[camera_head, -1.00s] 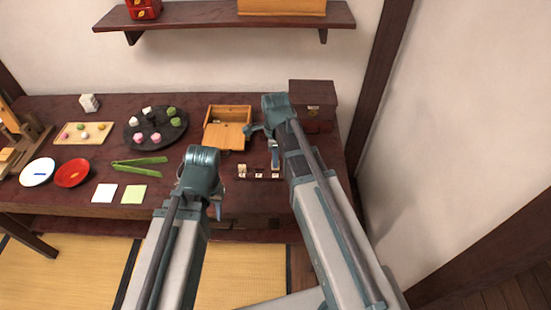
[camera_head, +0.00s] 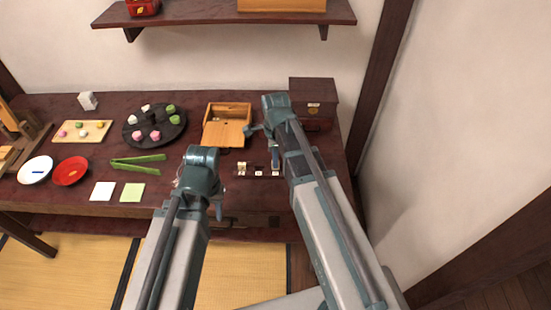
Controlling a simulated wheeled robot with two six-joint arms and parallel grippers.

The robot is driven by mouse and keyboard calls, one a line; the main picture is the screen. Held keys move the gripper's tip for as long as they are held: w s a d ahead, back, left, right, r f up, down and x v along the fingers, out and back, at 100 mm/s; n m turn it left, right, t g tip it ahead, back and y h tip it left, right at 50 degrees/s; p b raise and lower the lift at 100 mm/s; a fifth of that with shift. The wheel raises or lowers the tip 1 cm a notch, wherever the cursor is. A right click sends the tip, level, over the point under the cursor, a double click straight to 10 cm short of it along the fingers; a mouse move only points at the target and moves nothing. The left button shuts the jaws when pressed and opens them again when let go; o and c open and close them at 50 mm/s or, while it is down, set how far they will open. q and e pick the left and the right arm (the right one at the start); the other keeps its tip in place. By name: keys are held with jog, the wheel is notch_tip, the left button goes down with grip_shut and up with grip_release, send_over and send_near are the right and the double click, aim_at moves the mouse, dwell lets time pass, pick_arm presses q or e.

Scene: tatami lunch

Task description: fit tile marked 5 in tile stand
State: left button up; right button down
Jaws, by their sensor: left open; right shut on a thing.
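The tile stand (camera_head: 249,175) is a small dark strip near the table's front edge, with small white tile faces (camera_head: 258,173) showing along it. Their marks are too small to read, so I cannot tell which is the tile marked 5. My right gripper (camera_head: 275,160) points down at the right end of the stand. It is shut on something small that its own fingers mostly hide. I cannot tell whether that thing touches the stand. My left gripper (camera_head: 219,207) is open and empty, in front and to the left of the stand.
An open wooden box (camera_head: 228,133) stands behind the stand, and a dark chest (camera_head: 314,95) at the back right. Green tongs (camera_head: 138,163), a dark round plate (camera_head: 133,133), a red dish (camera_head: 71,171) and a white dish (camera_head: 35,170) lie to the left.

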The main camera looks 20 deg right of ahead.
jog(key=shift+f+b, duration=0.65)
jog(key=shift+f, duration=0.05)
jog(key=c, duration=0.8)
grip_release()
jog(key=shift+r, duration=0.1)
notch_tip(320, 180, up, 14)
jog(key=p, duration=1.4)
jog(key=shift+f, duration=0.2)
jog(key=s+a+n, duration=0.5)
jog(key=s+n, duration=0.2)
jog(key=n, duration=0.5)
jog(key=s+a+n+h, duration=0.1)
jog(key=s+a+n, duration=0.4)
jog(key=n, duration=0.8)
jog(key=shift+s+a, duration=0.25)
jog(key=shift+s, duration=0.9)
